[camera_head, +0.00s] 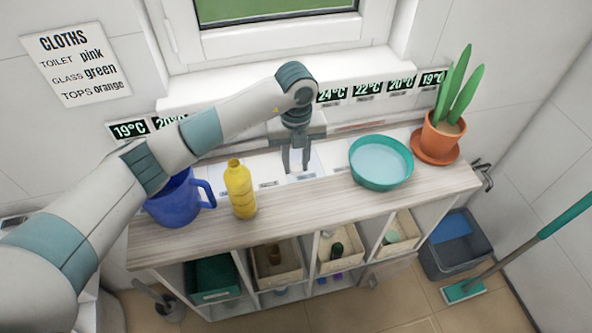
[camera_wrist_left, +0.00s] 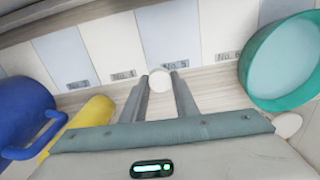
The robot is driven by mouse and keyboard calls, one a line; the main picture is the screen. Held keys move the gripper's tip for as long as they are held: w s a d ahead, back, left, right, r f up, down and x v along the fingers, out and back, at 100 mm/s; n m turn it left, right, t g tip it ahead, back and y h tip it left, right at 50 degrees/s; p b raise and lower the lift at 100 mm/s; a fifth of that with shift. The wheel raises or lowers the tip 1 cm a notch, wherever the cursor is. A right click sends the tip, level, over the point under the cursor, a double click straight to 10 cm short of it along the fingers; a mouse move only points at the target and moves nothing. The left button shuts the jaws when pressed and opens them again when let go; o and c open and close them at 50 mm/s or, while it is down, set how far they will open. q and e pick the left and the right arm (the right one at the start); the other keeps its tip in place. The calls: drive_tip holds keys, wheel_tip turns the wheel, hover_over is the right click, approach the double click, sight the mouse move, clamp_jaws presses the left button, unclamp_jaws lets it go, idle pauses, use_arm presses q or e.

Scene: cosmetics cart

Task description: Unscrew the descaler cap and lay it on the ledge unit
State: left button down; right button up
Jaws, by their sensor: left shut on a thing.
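The yellow bottle (camera_head: 241,190), which I take for the descaler, stands upright on the wooden top of the ledge unit (camera_head: 330,202). It also shows in the left wrist view (camera_wrist_left: 88,118), at left. My left gripper (camera_head: 295,169) points down over the back part of the ledge top, right of the bottle and apart from it. It is shut on a small white round piece, which looks like the cap (camera_wrist_left: 159,79), at its fingertips. The cap is hard to make out in the head view. I cannot tell whether it touches the ledge. My right gripper is not in view.
A blue jug (camera_head: 174,201) stands left of the bottle. A teal bowl (camera_head: 381,163) and a potted plant (camera_head: 443,130) stand to the right. Labelled panels line the back edge. Free wood lies between bottle and bowl. Bins fill the shelves below.

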sight(296, 166)
use_arm(q)
wheel_tip(296, 166, down, 3)
drive_tip(key=shift+r+p, duration=0.15)
drive_tip(key=shift+p, duration=0.7)
drive_tip(key=shift+f, duration=0.55)
drive_tip(key=shift+f, duration=0.2)
drive_tip(key=c, duration=1.4)
unclamp_jaws()
drive_tip(key=shift+r, duration=0.1)
